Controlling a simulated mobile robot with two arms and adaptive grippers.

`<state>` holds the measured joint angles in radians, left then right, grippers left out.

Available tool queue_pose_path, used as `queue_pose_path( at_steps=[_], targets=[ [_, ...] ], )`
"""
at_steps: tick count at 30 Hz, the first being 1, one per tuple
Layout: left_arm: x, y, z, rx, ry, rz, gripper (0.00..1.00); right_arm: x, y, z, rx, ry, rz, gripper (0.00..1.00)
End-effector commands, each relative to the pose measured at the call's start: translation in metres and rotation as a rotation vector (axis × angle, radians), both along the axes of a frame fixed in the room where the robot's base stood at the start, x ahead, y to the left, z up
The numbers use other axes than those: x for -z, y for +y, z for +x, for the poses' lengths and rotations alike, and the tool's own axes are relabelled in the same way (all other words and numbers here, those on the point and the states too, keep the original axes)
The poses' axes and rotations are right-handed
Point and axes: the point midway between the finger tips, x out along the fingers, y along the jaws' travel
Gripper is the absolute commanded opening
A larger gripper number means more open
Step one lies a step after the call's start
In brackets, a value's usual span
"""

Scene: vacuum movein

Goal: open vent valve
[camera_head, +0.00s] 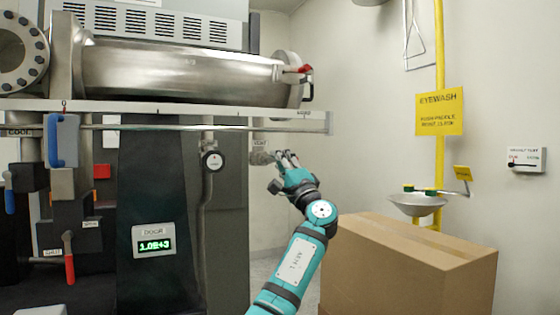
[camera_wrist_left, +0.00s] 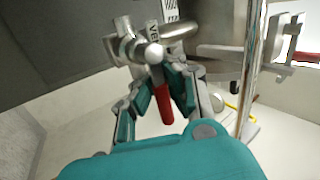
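The vent valve (camera_head: 262,157) is a small metal fitting under the right end of the shelf, below a tag reading VENT. In the left wrist view the valve body (camera_wrist_left: 150,52) is silver, and its red lever (camera_wrist_left: 164,103) hangs down, slightly tilted. My left gripper (camera_head: 284,160) is at the valve, right next to it. In the left wrist view the fingers of my left gripper (camera_wrist_left: 158,88) are apart, one on each side of the lever. A gap shows at the left finger; contact at the right finger is unclear. The lever is not discernible in the head view. My right gripper is not in view.
A metal shelf edge (camera_head: 200,109) and a thin rail run above my gripper. A cardboard box (camera_head: 410,262) stands at right, close to my arm. An eyewash basin (camera_head: 418,205) is behind it.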

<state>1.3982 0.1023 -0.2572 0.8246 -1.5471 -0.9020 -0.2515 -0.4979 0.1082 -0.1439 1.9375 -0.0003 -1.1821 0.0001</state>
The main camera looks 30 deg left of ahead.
Motion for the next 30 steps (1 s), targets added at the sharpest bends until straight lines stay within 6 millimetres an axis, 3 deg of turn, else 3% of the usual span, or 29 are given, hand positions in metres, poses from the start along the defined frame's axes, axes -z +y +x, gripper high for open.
queue_pose_path(
  at_steps=[1,10,20,30],
  targets=[
    [0.009,-0.003,0.002,0.004,0.003,-0.011,0.00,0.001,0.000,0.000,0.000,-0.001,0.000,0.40],
    [0.005,-0.001,0.001,0.000,0.002,-0.007,0.37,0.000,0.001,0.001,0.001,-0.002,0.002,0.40],
    [0.005,-0.003,-0.001,-0.001,0.000,-0.004,0.37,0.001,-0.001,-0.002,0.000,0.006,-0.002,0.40],
    [0.039,-0.043,-0.028,0.003,0.002,-0.006,0.37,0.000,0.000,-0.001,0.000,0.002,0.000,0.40]
  ],
)
